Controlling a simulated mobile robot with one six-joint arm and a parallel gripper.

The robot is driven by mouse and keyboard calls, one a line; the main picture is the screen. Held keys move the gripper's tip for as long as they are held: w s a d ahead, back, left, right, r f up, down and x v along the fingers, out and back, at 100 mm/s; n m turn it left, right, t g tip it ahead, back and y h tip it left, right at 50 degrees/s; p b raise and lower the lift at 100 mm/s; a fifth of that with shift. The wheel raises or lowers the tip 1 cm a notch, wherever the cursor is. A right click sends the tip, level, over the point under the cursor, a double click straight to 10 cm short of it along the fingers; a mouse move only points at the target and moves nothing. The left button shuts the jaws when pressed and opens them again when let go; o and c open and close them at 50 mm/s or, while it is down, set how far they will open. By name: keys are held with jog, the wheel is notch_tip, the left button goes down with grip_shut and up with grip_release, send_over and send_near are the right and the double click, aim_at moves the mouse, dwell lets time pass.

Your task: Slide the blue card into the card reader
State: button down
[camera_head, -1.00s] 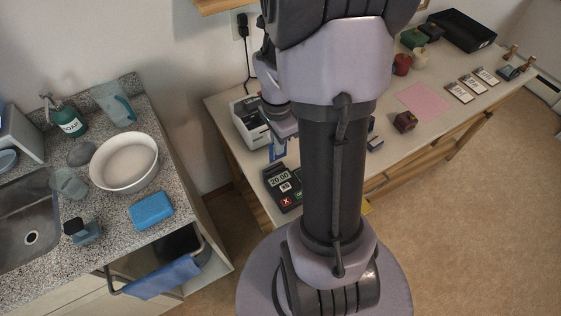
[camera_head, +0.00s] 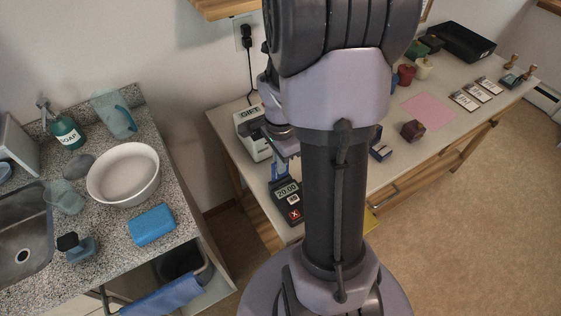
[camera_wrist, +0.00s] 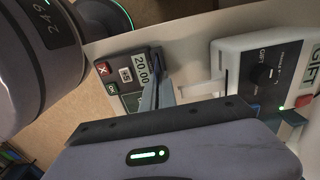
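The card reader (camera_head: 288,201) is a dark device with a lit 20.00 display and a red X key. It lies on the near left end of the long table, and the wrist view shows it left of centre (camera_wrist: 127,72). My gripper (camera_head: 281,156) is just behind its far end, partly hidden by my arm. The blue card (camera_head: 279,170) shows as a small blue patch under the fingers, close to the reader's far end. In the wrist view the narrow blue-grey fingers appear close together beside the reader; the card's edge and the slot are not clear.
A white GIFT machine (camera_head: 250,128) with a dial and green light stands close behind my gripper. A dark red box (camera_head: 412,130), a pink mat (camera_head: 428,110) and several small cards lie farther right. The sink counter (camera_head: 190,225) is at left.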

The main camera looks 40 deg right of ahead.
aim_at(280, 178)
jog(key=shift+f+b, duration=1.75)
jog(key=shift+f, duration=0.05)
dwell(0.5)
dwell(0.5)
jog(key=c, duration=1.6)
grip_release()
notch_tip(280, 178, up, 18)
jog(key=p, duration=0.8)
jog(key=shift+f, duration=0.25)
